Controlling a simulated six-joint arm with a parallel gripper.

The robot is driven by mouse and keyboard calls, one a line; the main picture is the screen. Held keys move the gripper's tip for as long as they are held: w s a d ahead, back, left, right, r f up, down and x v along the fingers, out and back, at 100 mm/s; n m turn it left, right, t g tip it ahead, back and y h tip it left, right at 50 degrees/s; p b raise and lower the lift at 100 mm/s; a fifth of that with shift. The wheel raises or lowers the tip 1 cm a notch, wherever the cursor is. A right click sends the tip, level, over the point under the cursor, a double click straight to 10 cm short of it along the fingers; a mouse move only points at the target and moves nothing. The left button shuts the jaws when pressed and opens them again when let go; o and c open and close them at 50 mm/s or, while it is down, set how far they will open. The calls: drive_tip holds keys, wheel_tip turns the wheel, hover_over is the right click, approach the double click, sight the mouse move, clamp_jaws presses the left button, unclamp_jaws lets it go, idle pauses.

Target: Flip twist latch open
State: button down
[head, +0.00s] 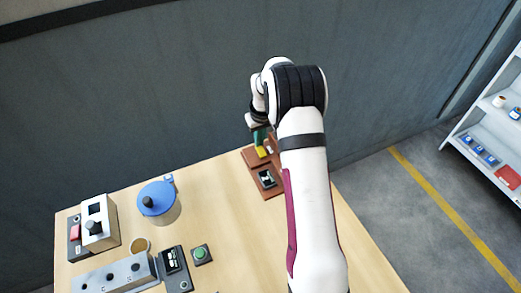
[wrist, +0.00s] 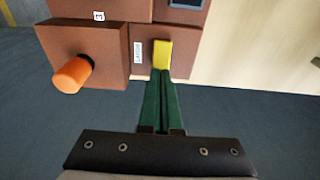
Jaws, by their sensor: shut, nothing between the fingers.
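A yellow tab (wrist: 162,54), which looks like the twist latch, sits on a reddish-brown block (wrist: 183,66) beside a small white label (wrist: 138,52) whose text is too small to read surely. My gripper (wrist: 161,73) has green fingers closed together, with the tips at the tab's near end. I cannot tell whether they touch it. In the head view the yellow tab (head: 262,152) shows just below my gripper (head: 261,143) on the brown fixture (head: 250,160). My arm hides the fixture's right side there.
An orange knob (wrist: 72,75) sticks out of the brown block left of my fingers. On the table (head: 228,215) stand a blue-topped cylinder (head: 157,200), a green button box (head: 202,254) and a white switch box (head: 100,225). The table's middle is clear. A grey wall (head: 150,90) stands behind.

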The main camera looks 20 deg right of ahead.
drive_tip(key=shift+f, duration=0.5)
drive_tip(key=shift+r, duration=3.55)
drive_tip(key=s+a+r+m, duration=0.2)
drive_tip(key=s+a+r, duration=0.85)
drive_tip(key=s, duration=0.25)
drive_tip(key=s+a+m+g+y, duration=0.1)
drive_tip(key=s+a, duration=0.2)
drive_tip(key=s, duration=0.8)
drive_tip(key=s+a+m+g, duration=0.1)
drive_tip(key=s+a, duration=0.3)
drive_tip(key=s, duration=0.8)
drive_tip(key=shift+m+y, duration=0.4)
drive_tip(key=shift+m, duration=0.4)
